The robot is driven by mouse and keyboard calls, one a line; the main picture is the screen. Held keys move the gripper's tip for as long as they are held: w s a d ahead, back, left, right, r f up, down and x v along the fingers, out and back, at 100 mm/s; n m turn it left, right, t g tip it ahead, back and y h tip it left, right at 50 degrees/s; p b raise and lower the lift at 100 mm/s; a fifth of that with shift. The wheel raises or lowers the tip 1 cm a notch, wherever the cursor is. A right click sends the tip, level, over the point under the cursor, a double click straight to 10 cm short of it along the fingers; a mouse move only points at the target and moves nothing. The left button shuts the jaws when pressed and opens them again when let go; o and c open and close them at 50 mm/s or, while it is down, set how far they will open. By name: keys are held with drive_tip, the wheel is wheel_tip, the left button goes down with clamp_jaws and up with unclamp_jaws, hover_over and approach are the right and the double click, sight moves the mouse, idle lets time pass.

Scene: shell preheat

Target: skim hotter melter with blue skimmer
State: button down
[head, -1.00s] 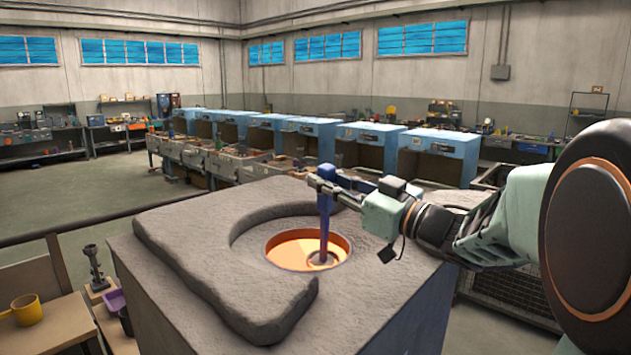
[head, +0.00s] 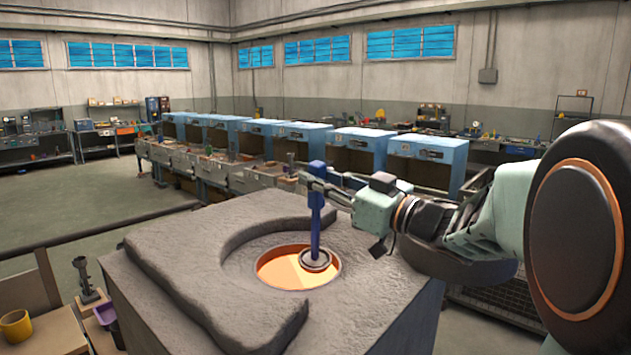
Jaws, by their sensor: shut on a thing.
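The melter (head: 190,255) is a large grey block with a rough stone-like top and a round opening. Glowing orange melt (head: 283,272) shows inside the opening. The blue skimmer (head: 316,220) hangs upright, its round grey ring-shaped head (head: 317,260) at the right back side of the opening. The head appears at or just above the rim; the exact height is hard to tell. My gripper (head: 312,180) is shut on the upper part of the blue handle, reaching in from the right.
At the lower left a wooden table holds a yellow mug (head: 16,326), a dark metal stand (head: 86,280) and a purple container (head: 105,315). A rail (head: 100,231) runs behind them. Blue furnaces (head: 355,150) line the back. Open floor lies at the left.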

wheel_tip(320, 180, up, 6)
drive_tip(key=p, duration=0.4)
drive_tip(key=shift+r, duration=0.25)
drive_tip(key=shift+f, duration=0.1)
idle(0.6)
